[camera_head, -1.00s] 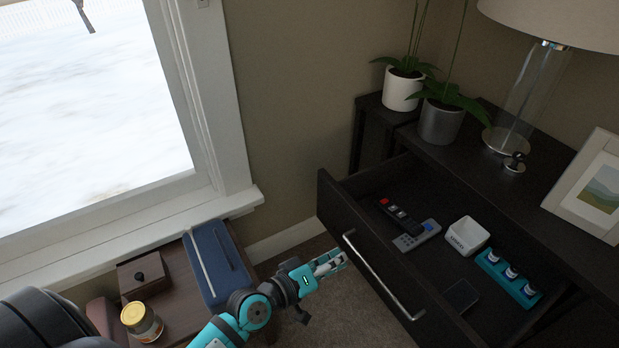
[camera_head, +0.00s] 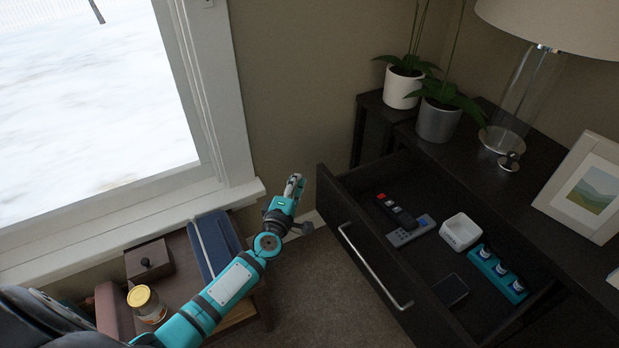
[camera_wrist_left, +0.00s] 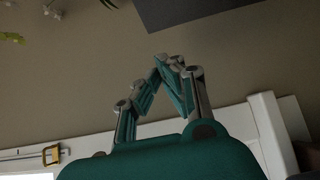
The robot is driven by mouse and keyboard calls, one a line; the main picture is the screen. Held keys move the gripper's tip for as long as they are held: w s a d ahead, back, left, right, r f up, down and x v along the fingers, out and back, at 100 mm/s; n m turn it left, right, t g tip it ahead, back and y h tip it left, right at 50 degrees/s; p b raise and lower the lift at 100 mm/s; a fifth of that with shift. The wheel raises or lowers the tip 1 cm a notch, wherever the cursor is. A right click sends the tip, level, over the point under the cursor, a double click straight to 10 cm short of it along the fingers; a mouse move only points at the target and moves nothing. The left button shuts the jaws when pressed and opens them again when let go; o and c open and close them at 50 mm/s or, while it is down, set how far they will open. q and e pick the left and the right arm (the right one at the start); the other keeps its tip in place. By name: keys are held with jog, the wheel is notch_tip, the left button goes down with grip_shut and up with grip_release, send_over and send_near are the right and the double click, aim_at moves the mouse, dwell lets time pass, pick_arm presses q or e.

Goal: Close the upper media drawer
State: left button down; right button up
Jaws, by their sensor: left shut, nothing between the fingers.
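The upper media drawer (camera_head: 352,222) is pulled out of the dark cabinet (camera_head: 475,165), with its contents showing. Its long metal handle (camera_head: 374,264) runs along the front face. My left gripper (camera_head: 295,184) is shut and empty, raised to the left of the drawer's far front corner and apart from it. In the left wrist view my gripper's fingers (camera_wrist_left: 168,64) meet at the tips with the wall behind them. The drawer's near end and the cabinet's lower part are cut off or dark. My right gripper is not in view.
Plants, a lamp (camera_head: 519,95) and a picture frame (camera_head: 584,190) stand on top. A side table (camera_head: 183,268) holds a jar (camera_head: 146,304). Carpet (camera_head: 325,300) lies clear between.

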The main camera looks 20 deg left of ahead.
pick_arm(q)
jog(key=shift+w+d, duration=0.6)
jog(key=shift+w, duration=0.35)
jog(key=shift+w+d, duration=0.6)
jog(key=shift+w, duration=0.35)
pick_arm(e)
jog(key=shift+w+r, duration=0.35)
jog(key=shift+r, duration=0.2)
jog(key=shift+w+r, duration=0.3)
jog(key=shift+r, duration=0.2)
